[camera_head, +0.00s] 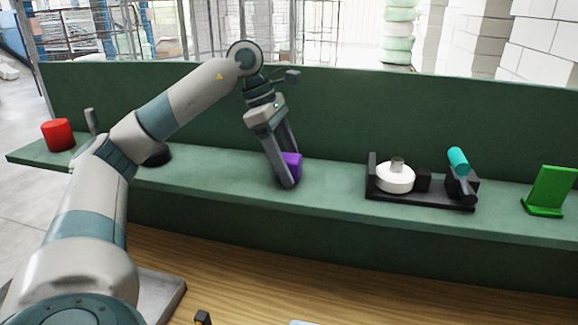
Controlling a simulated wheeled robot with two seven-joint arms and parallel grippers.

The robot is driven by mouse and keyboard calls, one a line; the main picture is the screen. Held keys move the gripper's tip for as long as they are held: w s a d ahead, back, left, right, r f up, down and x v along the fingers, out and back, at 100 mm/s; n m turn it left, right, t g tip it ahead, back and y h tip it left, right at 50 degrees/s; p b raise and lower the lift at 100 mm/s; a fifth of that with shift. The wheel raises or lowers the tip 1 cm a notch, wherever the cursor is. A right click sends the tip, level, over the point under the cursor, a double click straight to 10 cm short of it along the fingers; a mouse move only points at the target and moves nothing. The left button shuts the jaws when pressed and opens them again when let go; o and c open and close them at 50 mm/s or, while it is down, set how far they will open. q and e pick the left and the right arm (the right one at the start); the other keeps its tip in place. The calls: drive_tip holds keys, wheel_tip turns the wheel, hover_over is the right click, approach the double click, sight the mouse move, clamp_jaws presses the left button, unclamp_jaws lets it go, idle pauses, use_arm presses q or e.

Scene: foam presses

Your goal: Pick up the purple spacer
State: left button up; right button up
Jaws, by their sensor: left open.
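The purple spacer (292,161) is a small purple block on the green shelf, near the middle of the head view. My left gripper (290,181) reaches down over it with its jaws open. One finger passes in front of the spacer and hides part of it. I cannot tell whether the fingers touch it. My right gripper is not in view.
A red cylinder (57,134) stands at the shelf's left end. A black base (420,200) with a white round part (394,177) and a teal-ended lever (458,161) stands to the right. A green stand (549,191) is at far right. A green panel (340,105) rises behind.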

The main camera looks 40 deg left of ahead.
sight(298, 159)
use_arm(q)
drive_tip(key=shift+c, duration=0.6)
drive_tip(key=c, duration=1.1)
drive_tip(key=shift+o, duration=0.2)
drive_tip(key=shift+r, duration=0.15)
drive_tip(key=shift+r+b, duration=0.35)
drive_tip(key=shift+r, duration=0.2)
drive_tip(key=r, duration=0.1)
drive_tip(key=d+r+b, duration=0.1)
drive_tip(key=r, duration=0.1)
drive_tip(key=d+r+b, duration=0.2)
drive_tip(key=d+r, duration=0.4)
drive_tip(key=d, duration=0.4)
drive_tip(key=shift+s+d+r, duration=0.3)
drive_tip(key=shift+s+d, duration=0.05)
drive_tip(key=shift+s, duration=0.1)
